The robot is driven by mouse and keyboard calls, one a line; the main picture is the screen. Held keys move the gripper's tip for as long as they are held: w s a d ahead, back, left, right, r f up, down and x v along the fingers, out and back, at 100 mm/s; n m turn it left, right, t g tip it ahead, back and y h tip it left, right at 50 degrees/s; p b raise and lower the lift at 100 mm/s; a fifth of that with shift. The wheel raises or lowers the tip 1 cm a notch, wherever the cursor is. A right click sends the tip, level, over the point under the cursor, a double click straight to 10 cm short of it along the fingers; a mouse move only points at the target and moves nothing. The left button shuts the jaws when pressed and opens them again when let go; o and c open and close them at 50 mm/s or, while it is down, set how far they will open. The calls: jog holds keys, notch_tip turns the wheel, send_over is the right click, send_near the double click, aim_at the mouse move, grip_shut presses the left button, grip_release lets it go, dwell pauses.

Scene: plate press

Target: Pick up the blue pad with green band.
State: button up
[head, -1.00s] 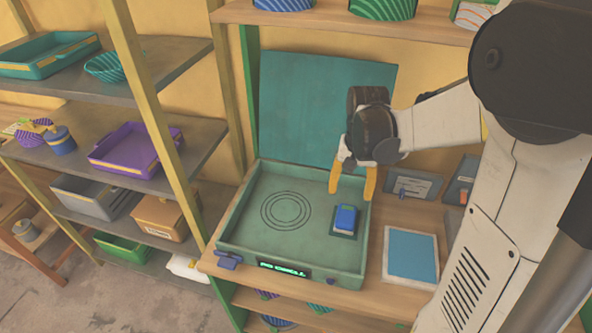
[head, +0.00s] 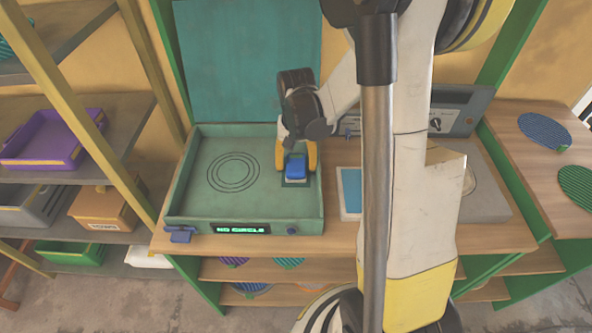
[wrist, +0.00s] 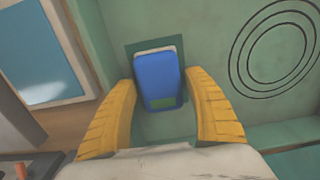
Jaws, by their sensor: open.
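The blue pad with green band (head: 295,167) sits on a dark square at the right side of the open green press tray. In the wrist view the blue pad (wrist: 159,78) stands between and just beyond the fingertips, with its green band at the near end. My gripper (head: 296,158) is open, its two yellow fingers on either side of the pad. The wrist view shows the gripper (wrist: 165,100) with room between each finger and the pad; I cannot tell if the tips are level with it.
The press tray (head: 190,222) has raised walls close to the pad and a lit display in front. Its teal lid (head: 248,60) stands open behind. A blue-topped panel (head: 350,190) lies right of the tray. Shelves with a purple tray (head: 50,140) stand at left.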

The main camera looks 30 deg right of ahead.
aim_at(296, 162)
jog(key=shift+r, duration=0.1)
jog(key=c, duration=0.9)
jog(key=shift+c, duration=0.2)
jog(key=shift+r, duration=0.3)
notch_tip(296, 162, up, 4)
jog(key=shift+f+p, duration=0.1)
jog(key=shift+p, duration=1.15)
jog(key=s+d+r+p, duration=0.1)
jog(key=s+d+r, duration=0.1)
jog(key=d, duration=0.3)
jog(key=s+d+r+p, duration=0.2)
jog(key=d+r, duration=0.2)
jog(key=d, duration=0.1)
jog(key=shift+s+d+r, duration=0.3)
jog(key=shift+s+d, duration=0.05)
jog(key=shift+s, duration=0.05)
jog(key=shift+o, duration=0.7)
jog(key=shift+f, duration=0.1)
